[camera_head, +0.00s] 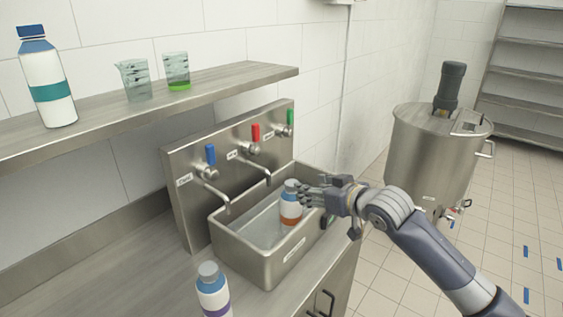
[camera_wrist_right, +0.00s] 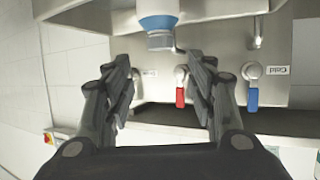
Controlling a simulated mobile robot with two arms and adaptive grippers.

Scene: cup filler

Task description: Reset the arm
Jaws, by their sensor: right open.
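My right arm comes in from the right in the head view, with its gripper (camera_head: 312,195) at the right end of the metal sink (camera_head: 262,268). A white bottle with a blue shoulder, grey cap and orange band (camera_head: 290,213) stands upright in the sink, just left of the fingers. In the right wrist view the fingers (camera_wrist_right: 162,68) are spread apart with nothing between them. The bottle's blue shoulder (camera_wrist_right: 158,22) and grey cap show just ahead of the fingertips. My left gripper is not in view.
Taps with blue (camera_head: 210,154), red (camera_head: 255,132) and green (camera_head: 290,117) handles sit behind the sink. A purple-banded bottle (camera_head: 213,290) stands on the counter in front. A shelf (camera_head: 230,87) holds a teal-banded bottle and two beakers. A steel tank (camera_head: 430,160) stands right.

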